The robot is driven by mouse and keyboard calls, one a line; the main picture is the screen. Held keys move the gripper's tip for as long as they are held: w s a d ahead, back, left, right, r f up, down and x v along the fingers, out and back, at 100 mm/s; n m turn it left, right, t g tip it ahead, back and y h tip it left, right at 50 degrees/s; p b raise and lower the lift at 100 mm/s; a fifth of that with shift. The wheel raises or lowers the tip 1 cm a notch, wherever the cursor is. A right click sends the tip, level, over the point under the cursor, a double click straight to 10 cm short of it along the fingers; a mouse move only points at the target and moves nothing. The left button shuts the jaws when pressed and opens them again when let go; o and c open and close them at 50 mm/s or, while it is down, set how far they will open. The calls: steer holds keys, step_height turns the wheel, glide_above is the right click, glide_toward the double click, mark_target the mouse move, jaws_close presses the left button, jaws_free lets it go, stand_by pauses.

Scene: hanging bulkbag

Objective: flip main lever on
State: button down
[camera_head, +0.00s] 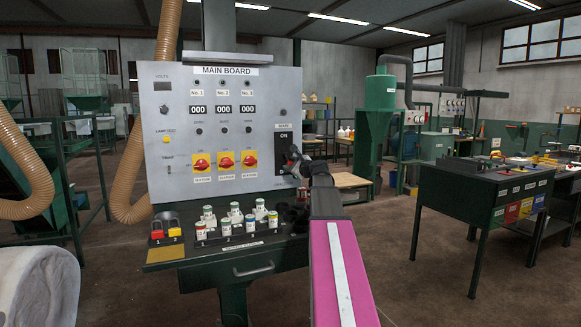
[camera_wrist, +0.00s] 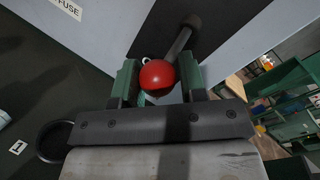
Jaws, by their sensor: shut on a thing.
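The main board (camera_head: 222,80) is a grey upright panel, with a black main lever plate (camera_head: 283,147) marked ON at its right side. In the wrist view, the main lever (camera_wrist: 178,48) is a dark rod ending in a red ball knob (camera_wrist: 158,75). My gripper (camera_wrist: 160,80) is shut on the red knob, with a green finger on each side of it. In the head view, my gripper (camera_head: 296,163) is small and dark in front of the lower part of the lever plate. It hides most of the lever there, so the lever's exact angle is hard to tell.
Fuses (camera_head: 235,215) stand in a rack on the ledge below the board. Red and yellow padlocks (camera_head: 166,232) are at its left. Three red rotary switches (camera_head: 225,160) are left of the lever. A green workbench (camera_head: 480,190) stands at right, with open floor before it.

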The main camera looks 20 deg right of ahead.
steer(key=shift+s+a, duration=0.1)
steer(key=shift+s+r+m+g+h, duration=0.25)
steer(key=shift+r+g, duration=0.45)
steer(key=shift+g, duration=0.5)
step_height(320, 180, up, 2)
steer(key=m+g, duration=0.1)
steer(key=g, duration=0.2)
steer(key=shift+r+g+h, duration=0.15)
steer(key=shift+g+h, duration=0.15)
steer(key=shift+h, duration=0.05)
step_height(320, 180, up, 2)
steer(key=g, duration=0.3)
steer(key=shift+w+m, duration=0.15)
steer(key=shift+m, duration=0.1)
steer(key=shift+w+r+m+g+h, duration=0.15)
steer(key=shift+r+g, duration=0.2)
steer(key=shift+g, duration=0.4)
steer(key=shift+w+r+m+g+h, duration=0.15)
steer(key=shift+r+g, duration=0.2)
steer(key=shift+g, duration=0.4)
steer(key=shift+s, duration=0.15)
steer(key=c, duration=0.7)
jaws_free()
steer(key=shift+a, duration=0.1)
steer(key=shift+c, duration=0.2)
